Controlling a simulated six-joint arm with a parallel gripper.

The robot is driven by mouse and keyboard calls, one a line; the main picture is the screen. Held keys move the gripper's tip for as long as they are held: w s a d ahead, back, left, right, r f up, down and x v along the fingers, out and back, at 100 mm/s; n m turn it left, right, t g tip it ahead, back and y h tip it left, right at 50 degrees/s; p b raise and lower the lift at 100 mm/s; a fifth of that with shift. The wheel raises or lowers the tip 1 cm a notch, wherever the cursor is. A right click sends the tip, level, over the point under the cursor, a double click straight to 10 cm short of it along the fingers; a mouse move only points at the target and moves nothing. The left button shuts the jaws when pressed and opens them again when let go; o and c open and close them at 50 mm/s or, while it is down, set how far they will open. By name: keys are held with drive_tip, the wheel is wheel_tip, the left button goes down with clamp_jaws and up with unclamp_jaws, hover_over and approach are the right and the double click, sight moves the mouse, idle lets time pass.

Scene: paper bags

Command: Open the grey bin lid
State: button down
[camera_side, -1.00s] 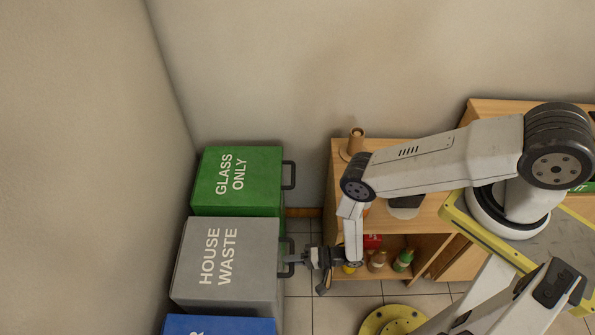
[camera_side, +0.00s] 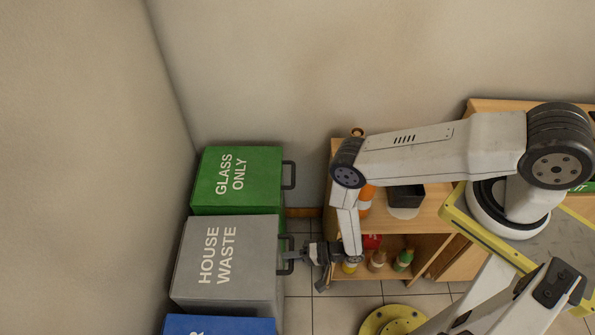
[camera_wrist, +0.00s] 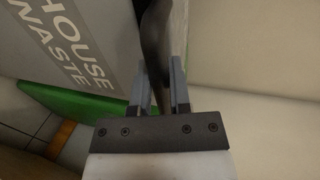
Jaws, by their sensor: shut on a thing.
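The grey bin lid (camera_side: 195,262), lettered "HOUSE WASTE", is in the middle of the bin row in the side view. It also shows at the upper left of the wrist view (camera_wrist: 60,45). Its dark handle (camera_side: 291,242) sticks out on the right side. My gripper (camera_side: 290,256) is shut on this handle from the right. In the wrist view the two fingers of my gripper (camera_wrist: 158,68) stand on either side of the dark handle (camera_wrist: 154,35). The lid looks slightly raised, with a thin gap along its lower edge.
A green "GLASS ONLY" bin (camera_side: 237,180) stands directly behind and a blue bin (camera_side: 220,326) in front. A wooden shelf (camera_side: 425,215) with several bottles and a dark container (camera_side: 405,197) stands right of my gripper. Tiled floor lies between.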

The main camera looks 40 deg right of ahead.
drive_tip(key=w+a+r+g+h, duration=0.2)
drive_tip(key=w+a+r, duration=0.1)
drive_tip(key=r, duration=0.6)
drive_tip(key=w+a+r+g+h, duration=0.2)
drive_tip(key=w+r, duration=0.1)
drive_tip(key=r, duration=0.7)
drive_tip(key=w+a+r, duration=0.9)
drive_tip(key=a, duration=0.1)
drive_tip(key=shift+w+a+r, duration=0.2)
idle(0.3)
drive_tip(key=c, duration=0.6)
unclamp_jaws()
drive_tip(key=shift+s+d, duration=0.1)
drive_tip(key=v, duration=0.7)
drive_tip(key=shift+s+d, duration=0.2)
drive_tip(key=shift+r, duration=0.2)
